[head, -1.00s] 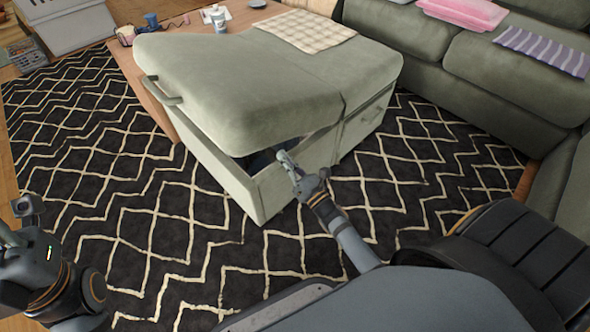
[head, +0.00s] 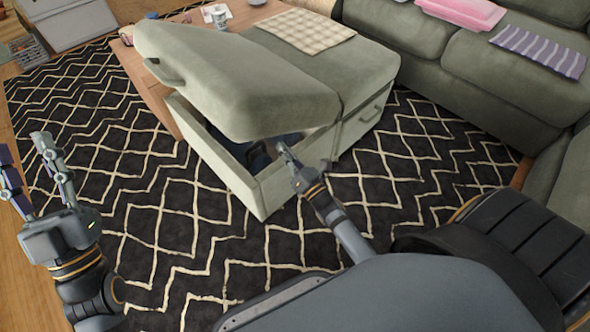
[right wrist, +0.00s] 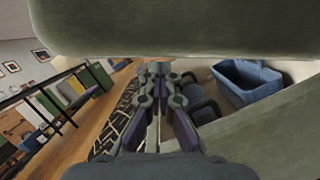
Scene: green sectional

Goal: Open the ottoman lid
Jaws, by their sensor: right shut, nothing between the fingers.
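The green ottoman (head: 262,190) stands on the rug with its near lid (head: 230,88) tilted partly open, higher at the left front than at the hinge side. A handle (head: 164,73) sits on the lid's left edge. My right gripper (head: 283,150) is shut and empty, at the gap under the lid's near edge. In the right wrist view the shut fingers (right wrist: 158,72) point in below the lid's underside (right wrist: 190,28); contact is unclear. A blue bin (right wrist: 248,84) shows inside the box. My left gripper (head: 26,168) is open and empty, at the far left, away from the ottoman.
A checked cloth (head: 308,30) lies on the ottoman's back section. A wooden table (head: 150,82) with cups stands behind it. The green sofa (head: 420,70) is on the right. The patterned rug (head: 120,185) is clear at the left front.

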